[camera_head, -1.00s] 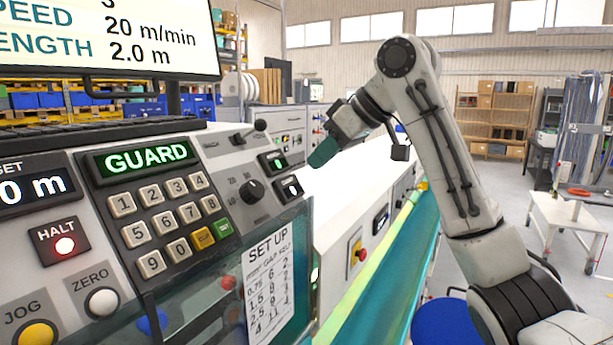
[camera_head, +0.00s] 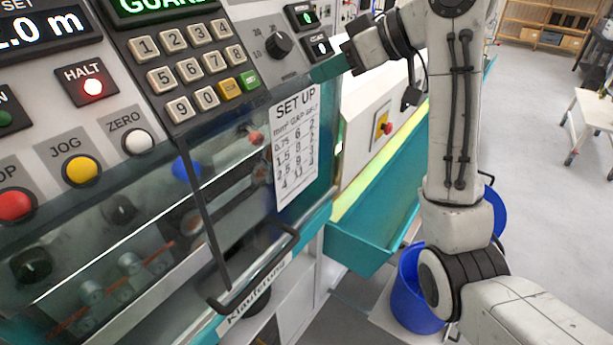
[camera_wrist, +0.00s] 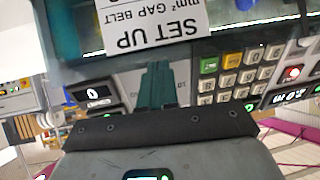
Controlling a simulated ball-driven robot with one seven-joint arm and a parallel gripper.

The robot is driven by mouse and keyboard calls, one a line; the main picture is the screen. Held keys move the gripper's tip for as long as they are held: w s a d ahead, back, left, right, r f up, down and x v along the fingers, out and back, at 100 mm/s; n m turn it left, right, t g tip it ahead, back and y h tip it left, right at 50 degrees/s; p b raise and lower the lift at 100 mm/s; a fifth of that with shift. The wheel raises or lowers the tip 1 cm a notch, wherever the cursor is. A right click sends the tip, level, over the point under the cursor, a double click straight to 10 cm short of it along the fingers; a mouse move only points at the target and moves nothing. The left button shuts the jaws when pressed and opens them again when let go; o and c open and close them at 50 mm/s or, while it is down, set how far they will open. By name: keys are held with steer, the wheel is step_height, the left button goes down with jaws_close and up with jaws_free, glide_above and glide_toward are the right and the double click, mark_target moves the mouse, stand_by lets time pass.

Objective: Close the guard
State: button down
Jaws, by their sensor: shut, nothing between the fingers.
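The guard (camera_head: 130,255) is a clear tinted panel across the machine's front below the buttons. It has a long black handle (camera_head: 262,283) at its lower right and a SET UP sheet (camera_head: 296,140) at its right. I cannot tell how far it is open. The green display (camera_head: 160,6) is partly cut off at the top. My gripper (camera_head: 328,70) is shut and empty, its teal fingers near the panel's right end, above the sheet and well above the handle. In the wrist view the shut fingers (camera_wrist: 158,85) point towards the sheet (camera_wrist: 150,25) and keypad (camera_wrist: 235,70).
A lit HALT button (camera_head: 92,87), a yellow JOG button (camera_head: 82,170) and a keypad (camera_head: 195,70) sit above the guard. A teal trough (camera_head: 375,215) runs along the right side. A blue bucket (camera_head: 412,295) stands below it. Open floor lies at the far right.

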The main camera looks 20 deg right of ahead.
steer(key=s+f+m+t+h, duration=0.1)
steer(key=s+f, duration=0.6)
steer(key=f, duration=0.4)
steer(key=s+f, duration=0.6)
steer(key=f, duration=0.5)
steer(key=s+d+f+x, duration=0.1)
steer(key=f+x, duration=0.1)
steer(key=x, duration=1.1)
steer(key=shift+s+f, duration=0.2)
steer(key=shift+f, duration=0.1)
steer(key=shift+s+f+b, duration=0.1)
steer(key=shift+f+b, duration=0.8)
steer(key=shift+f, duration=1.7)
